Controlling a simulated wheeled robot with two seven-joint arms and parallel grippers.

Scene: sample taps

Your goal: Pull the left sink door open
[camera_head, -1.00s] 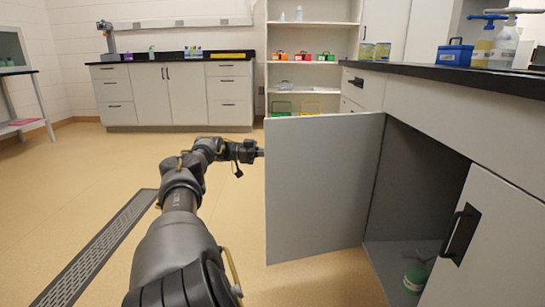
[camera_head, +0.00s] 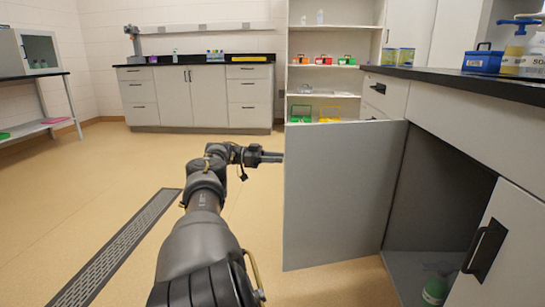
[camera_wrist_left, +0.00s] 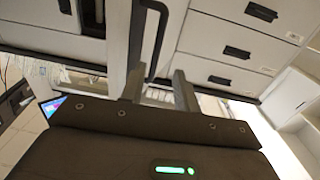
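The left sink door (camera_head: 340,195) stands swung wide open from the counter cabinet, its grey inner face towards me in the head view. Its handle is on the hidden far side there. In the left wrist view the black bar handle (camera_wrist_left: 157,40) shows beside the door's edge (camera_wrist_left: 117,45). My left gripper (camera_head: 273,157) is at the door's free edge in the head view. In the left wrist view its two fingers (camera_wrist_left: 159,90) are spread apart, with the handle just beyond and between their tips; I cannot tell whether they touch. My right gripper is out of view.
The closed neighbouring door (camera_head: 500,250) has a black handle. A green-lidded container (camera_head: 435,290) stands inside the open cabinet. The dark countertop (camera_head: 450,85) overhangs at right. A floor drain (camera_head: 115,255) lies left of my arm; the floor around is clear.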

